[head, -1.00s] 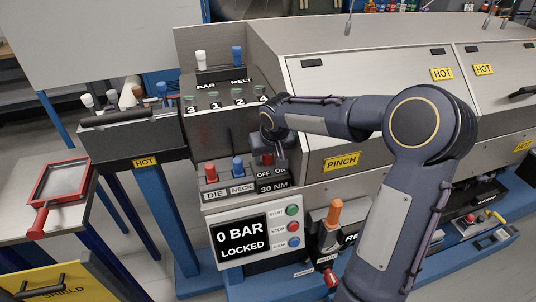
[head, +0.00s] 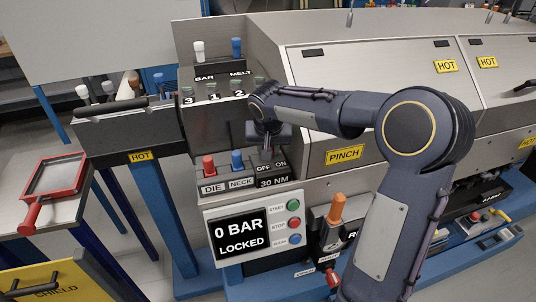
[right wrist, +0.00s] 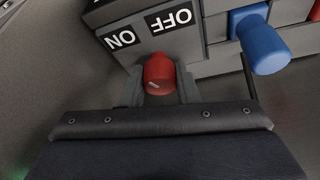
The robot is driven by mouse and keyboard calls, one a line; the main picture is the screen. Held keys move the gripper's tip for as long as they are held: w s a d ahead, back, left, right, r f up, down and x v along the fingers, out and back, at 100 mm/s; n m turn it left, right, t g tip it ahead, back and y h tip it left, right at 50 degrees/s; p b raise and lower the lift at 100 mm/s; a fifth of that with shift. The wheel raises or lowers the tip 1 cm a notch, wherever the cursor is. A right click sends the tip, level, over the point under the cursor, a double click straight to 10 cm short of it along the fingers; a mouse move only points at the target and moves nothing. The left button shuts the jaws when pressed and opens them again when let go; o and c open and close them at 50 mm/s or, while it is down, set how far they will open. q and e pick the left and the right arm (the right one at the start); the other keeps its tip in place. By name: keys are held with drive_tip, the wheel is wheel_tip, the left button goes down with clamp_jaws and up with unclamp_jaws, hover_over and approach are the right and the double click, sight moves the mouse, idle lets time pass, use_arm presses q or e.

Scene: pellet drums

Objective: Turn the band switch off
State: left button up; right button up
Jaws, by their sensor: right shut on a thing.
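The band switch is a red knob (right wrist: 158,72) below the OFF label (right wrist: 172,20) and ON label (right wrist: 120,38) in the right wrist view. It carries a short pale mark on its near side; which label it is set to I cannot tell. My right gripper (right wrist: 158,88) is shut on this knob, a finger on either side. In the head view my right gripper (head: 268,150) reaches down to the OFF/ON panel marked 30 NM (head: 273,182), and hides the knob. My left gripper is not in view.
A red knob (head: 208,164) and a blue knob (head: 237,160), labelled DIE and NECK, stand just left of the switch. Below is a screen (head: 240,233) reading 0 BAR LOCKED, with buttons beside it. A PINCH guard (head: 345,155) lies to the right.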

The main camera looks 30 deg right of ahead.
drive_tip(key=m+h+b, duration=0.1)
drive_tip(key=m, duration=0.2)
drive_tip(key=shift+f+b, duration=0.1)
drive_tip(key=shift+b, duration=0.25)
drive_tip(key=m+g, duration=0.1)
drive_tip(key=m, duration=0.1)
drive_tip(key=shift+m+h+b, duration=0.3)
drive_tip(key=shift+h+b, duration=0.05)
drive_tip(key=shift+h, duration=0.05)
drive_tip(key=m+g, duration=0.1)
drive_tip(key=m, duration=0.1)
drive_tip(key=shift+m+h, duration=0.3)
drive_tip(key=shift+m, duration=0.1)
drive_tip(key=shift+r+m+g+p, duration=0.2)
drive_tip(key=shift+m+g+p, duration=0.5)
drive_tip(key=shift+m, duration=1.5)
drive_tip(key=shift+g, duration=0.3)
drive_tip(key=o, duration=1)
drive_tip(key=shift+c, duration=0.2)
drive_tip(key=v, duration=0.7)
drive_tip(key=shift+a+r, duration=0.2)
drive_tip(key=shift+r, duration=0.1)
